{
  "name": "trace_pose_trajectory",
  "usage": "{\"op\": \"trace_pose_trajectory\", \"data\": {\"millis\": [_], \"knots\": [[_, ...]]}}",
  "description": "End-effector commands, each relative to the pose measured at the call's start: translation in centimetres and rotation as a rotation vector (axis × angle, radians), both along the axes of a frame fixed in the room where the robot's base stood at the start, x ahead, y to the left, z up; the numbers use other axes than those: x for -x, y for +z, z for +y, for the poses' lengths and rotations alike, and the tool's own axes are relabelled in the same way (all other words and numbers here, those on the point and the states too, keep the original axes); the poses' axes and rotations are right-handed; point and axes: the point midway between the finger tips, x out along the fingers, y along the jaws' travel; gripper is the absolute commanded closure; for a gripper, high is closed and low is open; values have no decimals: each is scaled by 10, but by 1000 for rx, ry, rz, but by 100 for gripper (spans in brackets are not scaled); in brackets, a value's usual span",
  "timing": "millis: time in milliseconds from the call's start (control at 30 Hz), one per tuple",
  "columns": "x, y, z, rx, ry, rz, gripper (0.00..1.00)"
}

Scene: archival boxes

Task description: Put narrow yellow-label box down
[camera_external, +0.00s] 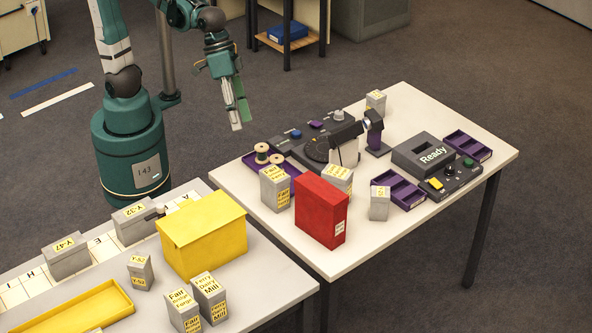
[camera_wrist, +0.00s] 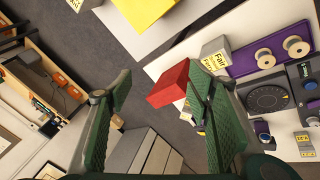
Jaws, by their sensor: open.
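Several grey boxes with yellow labels stand on the two tables. Smaller narrow ones are on the left table (camera_external: 140,272), by the purple tray on the right table (camera_external: 380,203) and at the back of the right table (camera_external: 375,103). I cannot tell which one the task means. Larger ones stand near the red box (camera_external: 275,188) and at the front of the left table (camera_external: 209,299). My gripper (camera_external: 238,117) hangs in the air above the floor, behind the tables and apart from every box. In the wrist view my gripper (camera_wrist: 160,115) is open, with nothing visible between its fingers.
A red box (camera_external: 320,212) stands at the right table's near left corner. A yellow box (camera_external: 206,238) stands on the left table beside a shallow yellow tray (camera_external: 80,309). Purple trays (camera_external: 398,189), a turntable device (camera_external: 318,150) and a "Ready" console (camera_external: 432,160) crowd the right table.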

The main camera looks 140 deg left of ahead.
Motion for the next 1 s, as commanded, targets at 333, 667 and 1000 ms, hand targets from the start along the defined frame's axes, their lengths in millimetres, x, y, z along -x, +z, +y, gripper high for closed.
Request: {"op": "trace_pose_trajectory", "data": {"millis": [333,667,1000], "knots": [[64,-3,-41,-139,-233,-56,50],[121,-16,-69,-276,-451,-110,50],[173,-38,-89,-415,-661,-162,50]]}}
